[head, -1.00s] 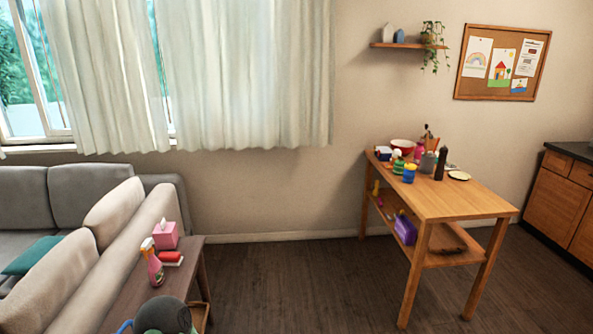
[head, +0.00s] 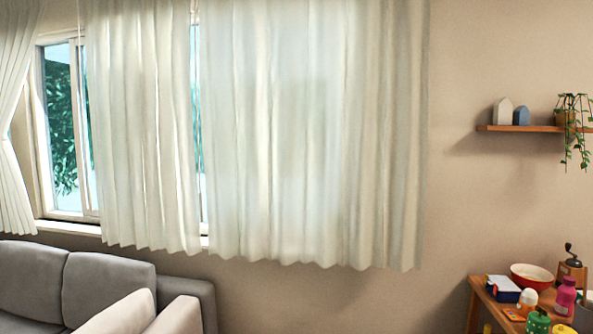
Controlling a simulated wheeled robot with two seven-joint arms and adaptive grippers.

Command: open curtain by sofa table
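A white curtain panel (head: 300,140) hangs over the right part of the window and onto the wall at its right. A narrower white panel (head: 145,130) hangs left of it, with a thin gap of window between the two. At the far left another curtain (head: 14,130) is gathered to the side, leaving the window glass (head: 62,125) bare beside it. The sofa table is not in this view. Neither of my grippers is in view.
A grey sofa (head: 100,285) stands below the window at lower left. A wooden table (head: 480,297) with a red bowl (head: 532,276), bottles and other items is at lower right. A wall shelf (head: 525,128) holds small ornaments and a plant (head: 571,120).

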